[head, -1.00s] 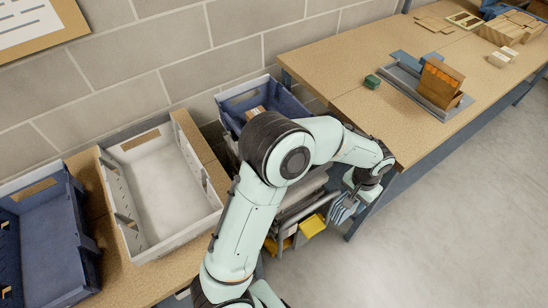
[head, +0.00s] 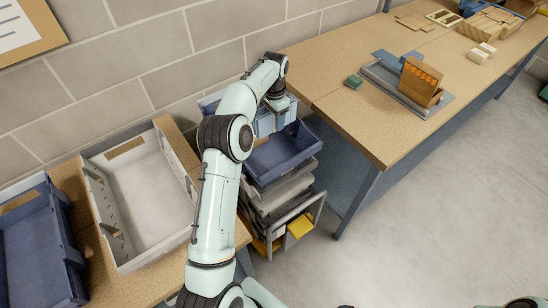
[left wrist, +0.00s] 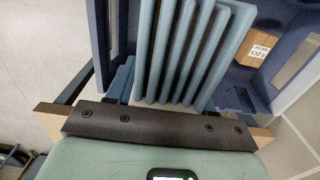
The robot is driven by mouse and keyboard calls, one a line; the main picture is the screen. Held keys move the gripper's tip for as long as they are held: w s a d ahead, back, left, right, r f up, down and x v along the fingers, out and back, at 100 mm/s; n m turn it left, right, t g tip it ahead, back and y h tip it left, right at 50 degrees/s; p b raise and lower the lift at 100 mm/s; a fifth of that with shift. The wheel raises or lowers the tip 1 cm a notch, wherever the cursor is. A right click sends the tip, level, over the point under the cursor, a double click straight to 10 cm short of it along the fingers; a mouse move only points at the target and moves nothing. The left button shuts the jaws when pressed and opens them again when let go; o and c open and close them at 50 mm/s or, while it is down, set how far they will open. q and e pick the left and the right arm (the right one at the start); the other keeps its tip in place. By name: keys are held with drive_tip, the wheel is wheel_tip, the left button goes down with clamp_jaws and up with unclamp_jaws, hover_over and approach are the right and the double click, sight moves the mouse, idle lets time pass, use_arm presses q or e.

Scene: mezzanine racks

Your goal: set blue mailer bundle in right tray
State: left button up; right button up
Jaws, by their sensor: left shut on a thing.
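The blue mailer bundle, a row of light blue slabs, fills the middle of the left wrist view (left wrist: 185,50). My left gripper (head: 277,104) is shut on it. In the head view the bundle (head: 264,123) is partly hidden by my arm and shows over the blue bin (head: 295,160) on the stacked cart. The wrist view shows the bin's walls (left wrist: 285,98) around the bundle; I cannot tell whether it touches the bottom. A white tray (head: 123,263) and a blue tray (head: 75,255) to its left stand on the near bench. My right gripper does not show.
A small labelled brown box (left wrist: 262,47) lies in the blue bin beside the bundle. The white tray looks empty.

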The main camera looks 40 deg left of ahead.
use_arm(q)
wheel_tip(320, 180, down, 14)
drive_tip(key=shift+s+f+b, duration=0.1)
drive_tip(key=shift+b, duration=0.65)
drive_tip(key=shift+f, duration=2.55)
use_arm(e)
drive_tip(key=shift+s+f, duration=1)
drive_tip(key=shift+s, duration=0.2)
use_arm(q)
drive_tip(key=o, duration=1.1)
drive_tip(key=shift+f, duration=0.15)
drive_tip(key=shift+r, duration=0.25)
wheel_tip(320, 180, up, 12)
drive_tip(key=shift+p, duration=0.35)
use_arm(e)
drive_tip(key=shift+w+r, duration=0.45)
